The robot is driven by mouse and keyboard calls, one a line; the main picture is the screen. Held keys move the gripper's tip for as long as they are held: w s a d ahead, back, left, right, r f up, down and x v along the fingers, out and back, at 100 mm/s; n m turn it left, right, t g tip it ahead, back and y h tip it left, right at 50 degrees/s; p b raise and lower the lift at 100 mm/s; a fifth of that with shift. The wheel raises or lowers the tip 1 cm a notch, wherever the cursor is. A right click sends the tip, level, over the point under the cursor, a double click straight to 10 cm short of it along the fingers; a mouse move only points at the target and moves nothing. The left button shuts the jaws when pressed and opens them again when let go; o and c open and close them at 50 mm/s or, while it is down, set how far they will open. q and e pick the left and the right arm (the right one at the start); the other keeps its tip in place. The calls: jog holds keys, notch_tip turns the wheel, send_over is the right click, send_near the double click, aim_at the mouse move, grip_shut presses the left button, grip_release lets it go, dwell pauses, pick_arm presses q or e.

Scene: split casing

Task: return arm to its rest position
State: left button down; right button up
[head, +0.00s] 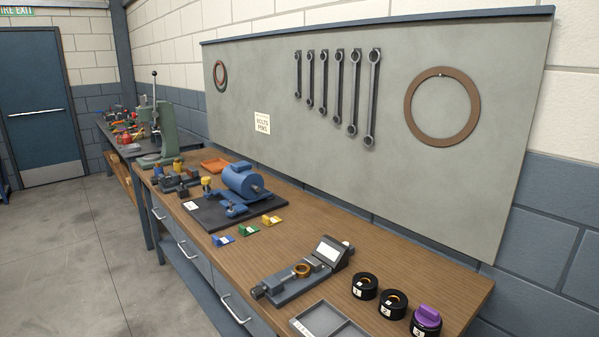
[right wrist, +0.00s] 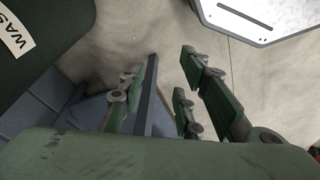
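My right gripper (right wrist: 160,88) shows in the right wrist view. Its green jointed fingers stand apart with a gap between them, and nothing is held there. Behind the fingers are grey floor and a blue-grey edge. Neither of my grippers nor my arms show in the head view, and my left gripper is in no view.
A wooden workbench (head: 405,262) runs along the wall. On it are a blue motor-like casing (head: 243,180), a grey measuring fixture (head: 300,284), a grey tray (head: 330,322) and several black ring holders (head: 365,287). The floor (head: 70,255) at left is clear.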

jog(key=s+d+f+g, duration=0.1)
jog(key=s+d+f, duration=0.2)
jog(key=s+f, duration=1.1)
jog(key=shift+s+f, duration=0.3)
jog(key=shift+s, duration=0.85)
